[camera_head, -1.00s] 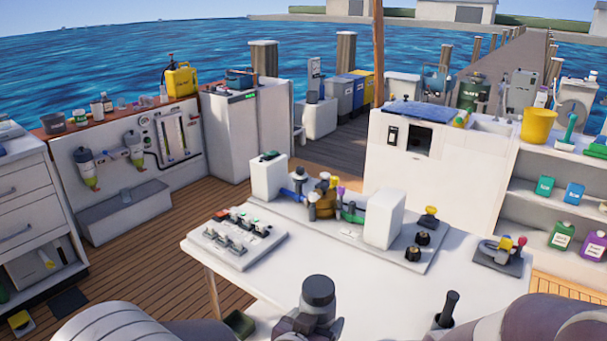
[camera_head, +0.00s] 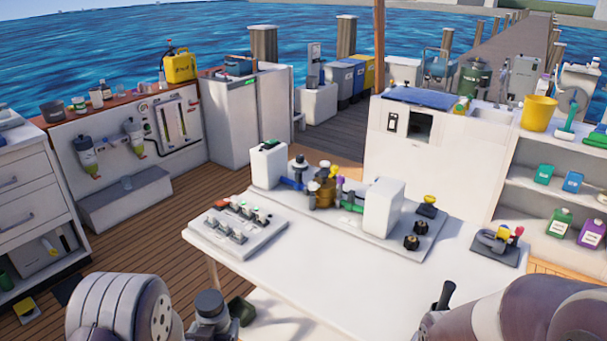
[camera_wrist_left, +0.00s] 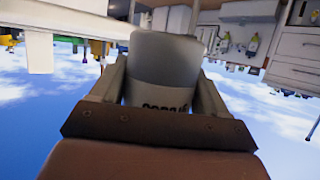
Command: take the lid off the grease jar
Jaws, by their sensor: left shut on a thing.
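The grease jar (camera_head: 210,304) is a small grey cylinder, seen in the head view near the bottom edge, in front of the table. My left gripper (camera_head: 212,324) is shut around it. I cannot tell clearly where the lid meets the jar. My right arm (camera_head: 515,315) is at the lower right; a dark upright piece (camera_head: 444,294) shows beside it, and its jaws cannot be made out.
The white table (camera_head: 330,285) has clear room at its front. A switch panel (camera_head: 235,232), a pipe assembly (camera_head: 325,190) and a small clamp-like device (camera_head: 498,242) sit on it. A dark green container (camera_head: 241,311) is low beside the jar.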

